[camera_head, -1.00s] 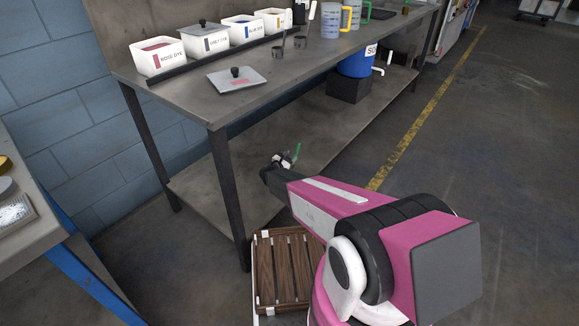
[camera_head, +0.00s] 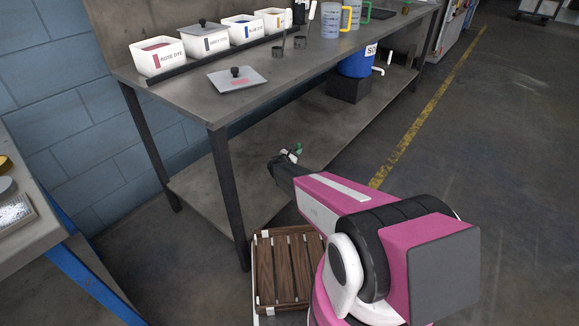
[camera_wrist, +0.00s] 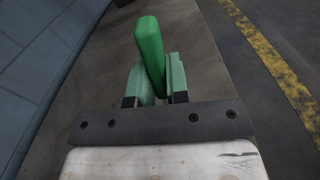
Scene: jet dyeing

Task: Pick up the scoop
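Two small dark metal cups with upright handles, which look like scoops, stand on the workbench in the head view: a left one (camera_head: 278,51) and a right one (camera_head: 300,42). My gripper (camera_head: 291,153) is below the benchtop level, in front of the bench and well away from them. In the wrist view, my gripper (camera_wrist: 157,85) has pale green fingers closed on both sides of a bright green bar (camera_wrist: 149,45). The bar's lower end is hidden between the fingers, so I cannot tell what it belongs to.
Labelled white dye tubs (camera_head: 158,57) line the back of the workbench (camera_head: 190,95). A grey lid (camera_head: 238,82) lies near its front edge. Cups with coloured handles (camera_head: 331,20) stand to the right. The right-hand floor is clear.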

